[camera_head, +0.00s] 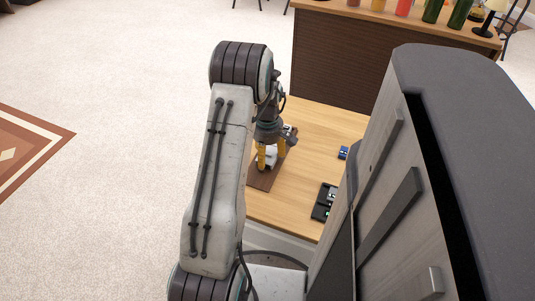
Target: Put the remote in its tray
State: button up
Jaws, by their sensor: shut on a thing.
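My gripper (272,157), with two yellow fingers pointing down, is over the wooden table. It is shut on a small pale thing (270,158) between the fingers, mostly hidden by them; I cannot tell whether this is the remote. A brown flat mat or board (262,181) lies below the gripper. I cannot tell whether the pale thing touches it. A small black tray-like thing (320,212) with white and green bits lies at the table's near right, partly hidden by my body. I cannot tell whether it is the remote's tray.
A small blue item (343,152) lies on the table (312,128) to the right. A dark bar counter (340,55) with several bottles stands behind the table. Bare table lies between the mat and the blue item. Pale carpet (110,80) is open to the left.

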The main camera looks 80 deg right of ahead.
jog(key=o, duration=1.3)
jog(key=shift+r, duration=0.1)
notch_tip(320, 180, up, 12)
jog(key=shift+f, duration=0.1)
dwell(0.3)
